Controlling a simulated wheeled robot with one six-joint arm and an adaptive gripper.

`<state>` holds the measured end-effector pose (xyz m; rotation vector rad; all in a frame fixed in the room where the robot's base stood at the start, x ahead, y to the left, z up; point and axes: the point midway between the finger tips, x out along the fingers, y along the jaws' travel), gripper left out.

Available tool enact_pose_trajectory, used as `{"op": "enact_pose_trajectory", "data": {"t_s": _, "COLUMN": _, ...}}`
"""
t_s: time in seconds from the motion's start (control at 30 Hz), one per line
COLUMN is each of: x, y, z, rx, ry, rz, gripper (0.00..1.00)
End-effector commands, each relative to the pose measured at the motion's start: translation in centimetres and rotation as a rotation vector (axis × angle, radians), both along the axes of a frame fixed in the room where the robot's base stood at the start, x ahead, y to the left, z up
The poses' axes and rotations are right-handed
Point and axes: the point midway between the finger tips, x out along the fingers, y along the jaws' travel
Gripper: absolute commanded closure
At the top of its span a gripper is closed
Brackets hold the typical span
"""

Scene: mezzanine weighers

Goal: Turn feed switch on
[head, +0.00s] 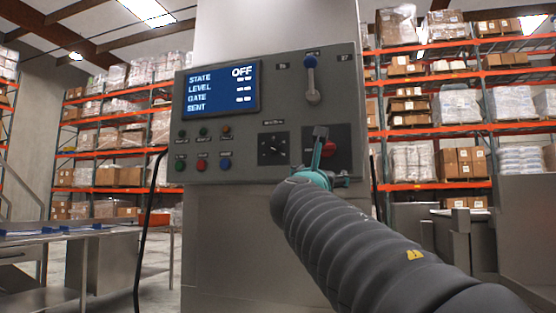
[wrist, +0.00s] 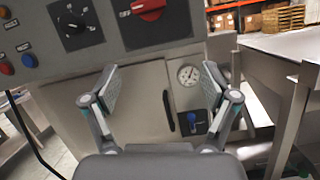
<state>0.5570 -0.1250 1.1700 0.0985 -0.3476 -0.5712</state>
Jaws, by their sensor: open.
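A grey control panel (head: 232,115) carries a blue screen (head: 222,90) that reads STATE OFF. A red rotary switch (head: 329,148) sits on a dark plate at the panel's lower right, partly hidden by my gripper; it also shows at the top of the wrist view (wrist: 150,8). Left of it is a black dial (head: 272,149). A blue-knobbed lever (head: 311,80) stands upright above. The labels are too small to tell which is the feed switch. My gripper (wrist: 163,78) is open and empty, in front of the panel; in the wrist view the red switch lies above its fingertips.
Several small buttons (head: 202,165) line the panel's lower left. Below the panel, a gauge (wrist: 189,74) and a small blue-handled valve (wrist: 194,122) sit on the cabinet front. A metal table (head: 75,236) stands at left and metal housings (head: 525,215) at right. Shelving (head: 455,130) is behind.

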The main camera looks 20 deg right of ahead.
Motion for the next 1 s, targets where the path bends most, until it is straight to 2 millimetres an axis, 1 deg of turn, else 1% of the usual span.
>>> {"op": "enact_pose_trajectory", "data": {"t_s": 0.03, "x": 0.4, "y": 0.2, "z": 1.0, "rx": -0.071, "ry": 0.009, "rz": -0.017, "gripper": 0.15}}
{"op": "enact_pose_trajectory", "data": {"t_s": 0.1, "x": 0.6, "y": 0.4, "z": 2.1, "rx": -0.146, "ry": 0.018, "rz": -0.036, "gripper": 0.15}}
{"op": "enact_pose_trajectory", "data": {"t_s": 0.2, "x": 0.9, "y": 0.4, "z": 2.9, "rx": -0.2, "ry": 0.027, "rz": -0.052, "gripper": 0.15}}
{"op": "enact_pose_trajectory", "data": {"t_s": 0.3, "x": 1.5, "y": 0.1, "z": 3.5, "rx": -0.212, "ry": 0.03, "rz": -0.057, "gripper": 0.15}}
{"op": "enact_pose_trajectory", "data": {"t_s": 0.47, "x": 3.3, "y": -1.2, "z": 4.4, "rx": -0.209, "ry": 0.03, "rz": -0.057, "gripper": 0.15}}
{"op": "enact_pose_trajectory", "data": {"t_s": 0.8, "x": 8.1, "y": -4.5, "z": 6.9, "rx": -0.207, "ry": 0.03, "rz": -0.056, "gripper": 0.15}}
{"op": "enact_pose_trajectory", "data": {"t_s": 1.0, "x": 10.2, "y": -5.9, "z": 7.9, "rx": -0.205, "ry": 0.029, "rz": -0.054, "gripper": 0.15}}
